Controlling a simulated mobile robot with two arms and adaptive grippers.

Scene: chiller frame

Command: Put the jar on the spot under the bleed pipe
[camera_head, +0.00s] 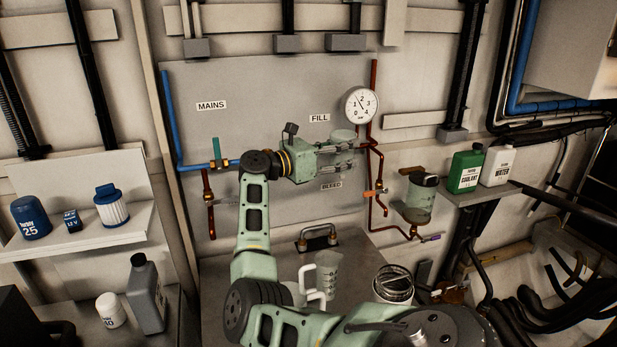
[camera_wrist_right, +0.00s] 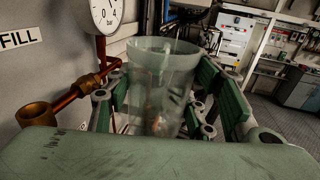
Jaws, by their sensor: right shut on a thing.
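The jar (camera_head: 343,136) is clear and open-topped. My right gripper (camera_head: 338,155) is shut on it and holds it roughly upright in front of the grey panel, between the FILL and BLEED labels. The right wrist view shows the jar (camera_wrist_right: 160,85) between the green fingers, with its base hidden behind the gripper body. The BLEED label (camera_head: 331,184) is just below the gripper. A copper pipe with an orange handle (camera_head: 376,192) is to its right; which pipe end is the bleed outlet is unclear. The spot is not distinguishable. My left gripper is out of view.
A pressure gauge (camera_head: 362,105) is right above the jar. A measuring jug (camera_head: 328,268) and a metal can (camera_head: 392,287) stand on the bench below. A filter bowl (camera_head: 419,203) is at right, near the green coolant bottle (camera_head: 465,170). An open copper fitting (camera_wrist_right: 38,114) is close left in the wrist view.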

